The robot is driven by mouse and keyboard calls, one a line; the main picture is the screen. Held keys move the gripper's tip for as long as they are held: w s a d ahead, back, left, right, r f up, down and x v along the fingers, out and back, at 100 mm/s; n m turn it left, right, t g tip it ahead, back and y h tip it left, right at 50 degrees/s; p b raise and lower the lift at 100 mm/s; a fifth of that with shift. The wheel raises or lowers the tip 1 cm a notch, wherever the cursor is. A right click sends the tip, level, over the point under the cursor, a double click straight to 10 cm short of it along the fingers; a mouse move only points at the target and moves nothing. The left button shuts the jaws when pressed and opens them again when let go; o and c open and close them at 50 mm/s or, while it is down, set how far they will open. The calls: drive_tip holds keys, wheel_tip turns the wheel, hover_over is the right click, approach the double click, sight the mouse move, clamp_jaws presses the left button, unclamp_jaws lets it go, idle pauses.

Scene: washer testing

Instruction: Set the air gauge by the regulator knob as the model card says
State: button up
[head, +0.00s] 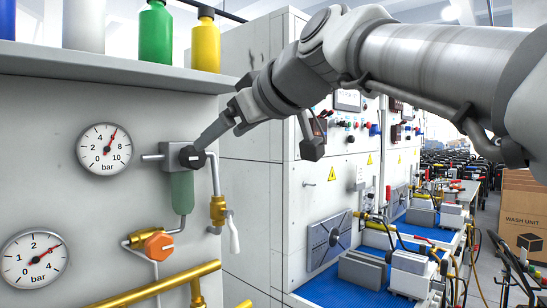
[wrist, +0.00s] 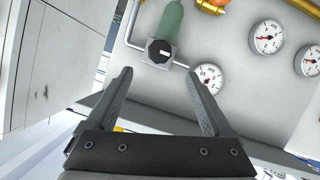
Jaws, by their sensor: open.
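The black regulator knob (head: 192,156) sits on the front of a grey regulator with a green bowl (head: 182,192) below. In the wrist view the knob (wrist: 158,51) shows a white mark and lies ahead of the space between my fingertips. The gauge (head: 104,149) left of the regulator reads 0 to 10 bar, its red needle near 6. It also shows in the wrist view (wrist: 208,78), partly behind a finger. My gripper (head: 207,139) is open and empty, its fingertips close to the knob; contact cannot be told. No model card can be made out.
A second gauge (head: 35,258), 0 to 4 bar, has its needle near 3. An orange knob (head: 158,245) and brass pipe (head: 160,288) are below. A shelf (head: 120,71) with bottles overhangs the panel. A brass valve (head: 219,211) hangs right of the regulator.

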sight(198, 156)
drive_tip(key=p+x, duration=0.1)
drive_tip(key=x, duration=1.1)
drive_tip(key=shift+w+a+f+p, duration=0.1)
drive_tip(key=shift+w+a+p, duration=0.05)
drive_tip(key=shift+a+p, duration=0.15)
drive_tip(key=shift+d, duration=0.1)
clamp_jaws()
